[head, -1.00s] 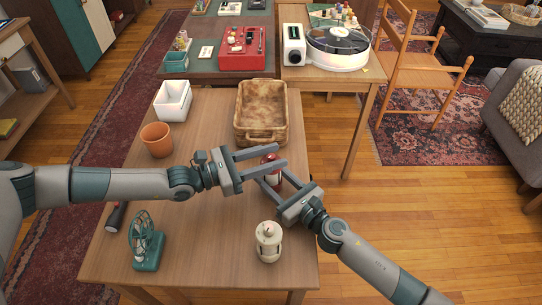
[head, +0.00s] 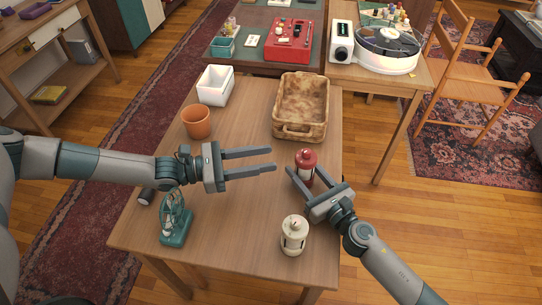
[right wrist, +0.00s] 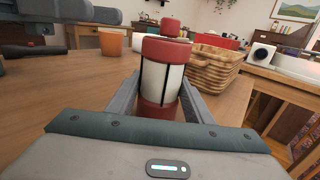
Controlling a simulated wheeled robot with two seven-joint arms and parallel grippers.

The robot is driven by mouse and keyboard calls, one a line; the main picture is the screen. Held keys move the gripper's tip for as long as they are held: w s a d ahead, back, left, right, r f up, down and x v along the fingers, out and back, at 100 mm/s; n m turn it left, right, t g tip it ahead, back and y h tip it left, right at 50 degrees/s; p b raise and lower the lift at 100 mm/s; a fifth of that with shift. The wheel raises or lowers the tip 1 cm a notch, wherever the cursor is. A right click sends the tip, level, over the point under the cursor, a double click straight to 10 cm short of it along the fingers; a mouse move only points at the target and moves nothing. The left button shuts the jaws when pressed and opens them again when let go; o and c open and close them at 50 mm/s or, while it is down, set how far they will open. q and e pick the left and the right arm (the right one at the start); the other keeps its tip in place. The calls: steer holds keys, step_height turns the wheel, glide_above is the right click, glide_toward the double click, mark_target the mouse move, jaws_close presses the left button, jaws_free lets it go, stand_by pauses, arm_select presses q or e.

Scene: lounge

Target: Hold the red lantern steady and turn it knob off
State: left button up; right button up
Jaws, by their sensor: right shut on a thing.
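The red lantern (head: 306,164), with red cap and base and a pale body with dark bars, stands upright on the wooden table near its right edge. My right gripper (head: 304,178) is shut on it, one finger on each side. In the right wrist view the lantern (right wrist: 161,84) sits between the fingers, its red top (right wrist: 168,46) clear of them.
A cream lantern (head: 294,235) stands in front of the red one, and a green fan (head: 175,222) at front left. A brown basket (head: 301,107), terracotta pot (head: 196,122) and white bin (head: 215,86) are behind. The table's middle (head: 240,130) is clear.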

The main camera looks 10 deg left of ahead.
stand_by(0.3)
